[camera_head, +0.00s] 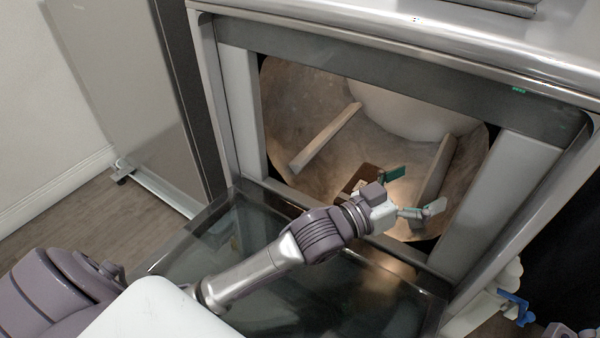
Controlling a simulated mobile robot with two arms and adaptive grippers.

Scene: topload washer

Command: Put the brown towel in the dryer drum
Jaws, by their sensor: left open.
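The dryer drum (330,110) is open to view, a round metal cavity with raised fins and a light inside. My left gripper (416,191) reaches through the opening into the lower part of the drum. Its teal-padded fingers are spread apart with nothing seen between them. A brown patch (364,176), likely the brown towel, lies low in the drum just behind and left of the gripper. My wrist hides part of it. My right gripper (516,306) shows partly at the lower right, outside the dryer, with a blue pad; its jaw state is unclear.
The dryer door (225,235) is folded down, a dark glass panel in front of the opening, below my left arm. The metal frame (240,110) borders the opening closely. A grey panel (120,80) stands at the left, with bare wooden floor (75,210) before it.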

